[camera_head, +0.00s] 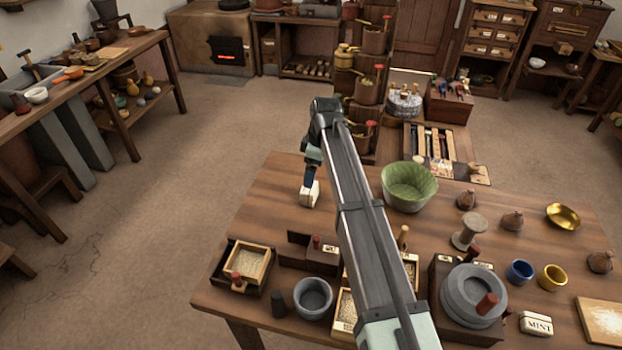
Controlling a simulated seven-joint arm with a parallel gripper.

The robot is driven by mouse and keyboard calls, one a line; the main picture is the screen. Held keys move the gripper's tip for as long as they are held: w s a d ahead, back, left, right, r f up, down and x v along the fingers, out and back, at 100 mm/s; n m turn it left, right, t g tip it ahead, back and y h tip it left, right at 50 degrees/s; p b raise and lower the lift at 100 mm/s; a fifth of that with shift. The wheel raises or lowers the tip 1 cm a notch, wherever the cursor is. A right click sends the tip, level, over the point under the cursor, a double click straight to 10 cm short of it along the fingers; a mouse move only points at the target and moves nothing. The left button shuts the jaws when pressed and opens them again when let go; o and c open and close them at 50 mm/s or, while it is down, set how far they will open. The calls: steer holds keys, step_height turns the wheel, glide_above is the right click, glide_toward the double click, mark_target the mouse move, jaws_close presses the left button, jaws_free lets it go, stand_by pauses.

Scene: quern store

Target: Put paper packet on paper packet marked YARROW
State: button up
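A small cream paper packet (308,198) is at the far left part of the wooden table, near its back edge. No writing can be read on it from here, and I cannot tell whether it is one packet or two together. My gripper (309,183) points down right at the top of this packet. The fingers are small and partly merge with it, so I cannot tell whether they grip it. Another cream paper packet, marked MINT (536,323), lies at the table's front right. No label reading YARROW is legible.
My arm crosses the middle of the table (268,205). Grain boxes (246,265), a grey mortar (313,298) and a quern (474,294) line the front.

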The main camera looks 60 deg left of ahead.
steer(key=shift+w+d+r, duration=0.15)
steer(key=shift+r, duration=1.2)
steer(key=shift+w+d+r, duration=0.1)
steer(key=shift+d+r, duration=0.05)
steer(key=shift+r, duration=1.2)
